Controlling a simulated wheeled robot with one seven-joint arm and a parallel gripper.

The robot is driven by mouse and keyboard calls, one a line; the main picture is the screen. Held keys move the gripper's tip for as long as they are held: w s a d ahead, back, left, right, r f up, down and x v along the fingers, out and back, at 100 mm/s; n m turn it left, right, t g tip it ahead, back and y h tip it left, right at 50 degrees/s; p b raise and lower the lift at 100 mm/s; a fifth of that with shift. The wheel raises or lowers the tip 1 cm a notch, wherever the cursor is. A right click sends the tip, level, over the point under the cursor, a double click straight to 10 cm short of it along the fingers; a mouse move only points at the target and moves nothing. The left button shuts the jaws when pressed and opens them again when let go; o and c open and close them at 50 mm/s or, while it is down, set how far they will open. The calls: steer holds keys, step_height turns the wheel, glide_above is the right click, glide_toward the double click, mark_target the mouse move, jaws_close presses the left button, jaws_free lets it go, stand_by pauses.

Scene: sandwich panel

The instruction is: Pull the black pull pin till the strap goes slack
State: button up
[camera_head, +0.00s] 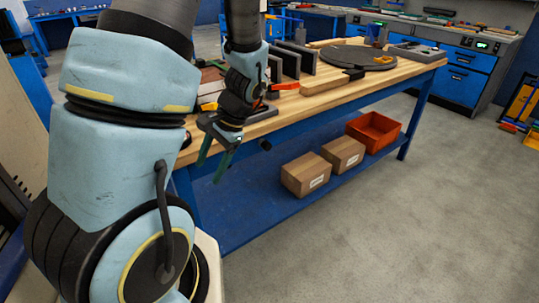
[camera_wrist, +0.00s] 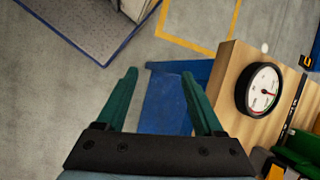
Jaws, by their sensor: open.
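My gripper (camera_head: 211,170) hangs at the near left corner of the workbench in the head view, its two teal fingers pointing down. In the wrist view the fingers (camera_wrist: 160,73) are spread apart with nothing between them, over the floor and a blue surface.
A round white-faced gauge (camera_wrist: 264,90) stands at the wooden bench edge. The wooden benchtop (camera_head: 330,85) carries a grey disc (camera_head: 357,57) and dark upright panels. Cardboard boxes (camera_head: 306,175) and an orange bin (camera_head: 374,130) sit on the lower shelf.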

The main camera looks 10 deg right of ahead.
steer(key=w+d+f+m+t+y+b, duration=0.35)
steer(key=f+m, duration=0.25)
steer(key=f, duration=0.2)
steer(key=m+t+h+b, duration=0.1)
steer(key=m+t+b, duration=0.6)
steer(key=m+t, duration=0.6)
glide_toward(269, 147)
steer(key=p+x, duration=0.1)
steer(key=x, duration=1)
steer(key=shift+a, duration=0.1)
jaws_close()
